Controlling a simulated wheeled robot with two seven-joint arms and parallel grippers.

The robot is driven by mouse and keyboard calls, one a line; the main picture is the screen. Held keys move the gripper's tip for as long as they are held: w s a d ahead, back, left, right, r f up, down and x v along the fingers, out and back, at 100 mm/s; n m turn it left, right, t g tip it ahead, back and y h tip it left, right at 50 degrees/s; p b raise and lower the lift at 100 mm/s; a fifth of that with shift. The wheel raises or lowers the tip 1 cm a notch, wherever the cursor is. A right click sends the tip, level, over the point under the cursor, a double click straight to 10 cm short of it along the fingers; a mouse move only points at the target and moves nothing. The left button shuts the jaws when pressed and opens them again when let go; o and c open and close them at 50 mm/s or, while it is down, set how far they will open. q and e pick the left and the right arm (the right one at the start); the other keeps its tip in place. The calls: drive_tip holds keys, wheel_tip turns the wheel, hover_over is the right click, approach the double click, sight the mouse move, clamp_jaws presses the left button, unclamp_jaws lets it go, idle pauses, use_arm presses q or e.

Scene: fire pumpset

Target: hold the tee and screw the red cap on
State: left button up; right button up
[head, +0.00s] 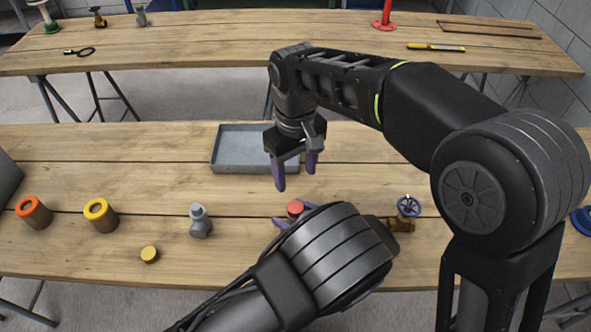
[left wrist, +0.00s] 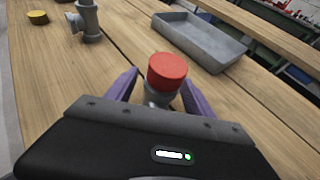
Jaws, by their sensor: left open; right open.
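The red cap (head: 295,207) sits on top of a grey fitting (left wrist: 158,96), which is mostly hidden beneath it; I cannot tell whether it is screwed on. My left gripper (head: 293,214) is open, with its purple fingers on either side of the cap and fitting; the left wrist view shows the red cap (left wrist: 167,70) between them. A grey tee-shaped fitting (head: 200,221) stands upright on the table to the left; it also shows in the left wrist view (left wrist: 87,20).
A shallow grey tray (head: 228,152) lies behind the fittings. A blue-handled brass valve (head: 408,207) is at right, close to my left arm. A second table (head: 190,48) stands behind.

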use_arm(q)
drive_tip(key=b+v, duration=0.1)
drive_tip(key=v, duration=0.5)
drive_tip(key=shift+s+d+r, duration=0.15)
drive_tip(key=shift+s+d, duration=0.1)
